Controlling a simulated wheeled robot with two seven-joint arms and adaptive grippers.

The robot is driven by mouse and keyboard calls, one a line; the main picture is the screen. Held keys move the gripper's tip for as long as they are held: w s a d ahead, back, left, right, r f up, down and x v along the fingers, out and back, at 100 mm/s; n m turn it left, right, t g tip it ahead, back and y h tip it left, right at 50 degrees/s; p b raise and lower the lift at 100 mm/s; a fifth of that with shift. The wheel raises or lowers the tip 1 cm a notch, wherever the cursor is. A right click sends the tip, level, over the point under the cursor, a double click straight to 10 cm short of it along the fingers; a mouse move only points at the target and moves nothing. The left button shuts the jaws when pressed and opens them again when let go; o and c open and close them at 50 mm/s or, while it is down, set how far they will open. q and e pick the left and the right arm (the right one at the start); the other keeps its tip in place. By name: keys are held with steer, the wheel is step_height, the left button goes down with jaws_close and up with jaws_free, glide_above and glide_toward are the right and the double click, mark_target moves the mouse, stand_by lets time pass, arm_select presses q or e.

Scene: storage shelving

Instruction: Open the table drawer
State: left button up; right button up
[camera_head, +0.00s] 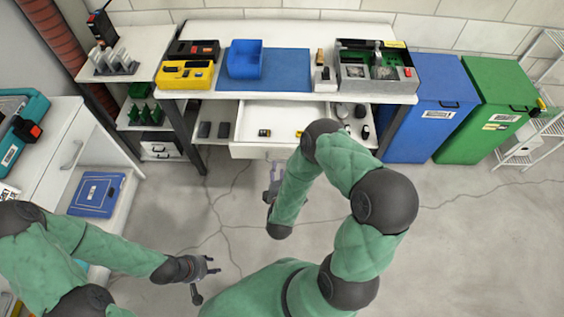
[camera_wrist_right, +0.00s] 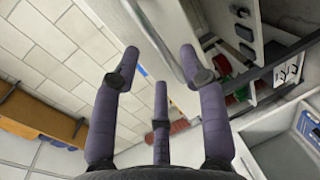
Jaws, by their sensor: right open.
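The white table drawer (camera_head: 255,150) stands pulled out below the tabletop, in the middle of the head view. Its inside shows, with a few small yellow and black items in it. My right gripper (camera_head: 275,168) is just in front of the drawer front, pointing at it. In the right wrist view its fingers (camera_wrist_right: 160,66) are spread, and the pale bar handle (camera_wrist_right: 150,38) runs between and beyond the fingertips. I cannot tell whether they touch it. My left gripper (camera_head: 205,268) is low at the left, open and empty, far from the drawer.
The white table (camera_head: 300,28) carries a blue bin (camera_head: 245,60), a yellow case (camera_head: 185,74) and a grey toolbox (camera_head: 375,68). Blue (camera_head: 425,115) and green (camera_head: 495,105) cabinets stand to the right. A white cabinet (camera_head: 70,150) is at the left. The floor in front is clear.

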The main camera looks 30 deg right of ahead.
steer(key=v, duration=0.7)
steer(key=shift+s+f, duration=0.1)
stand_by(0.4)
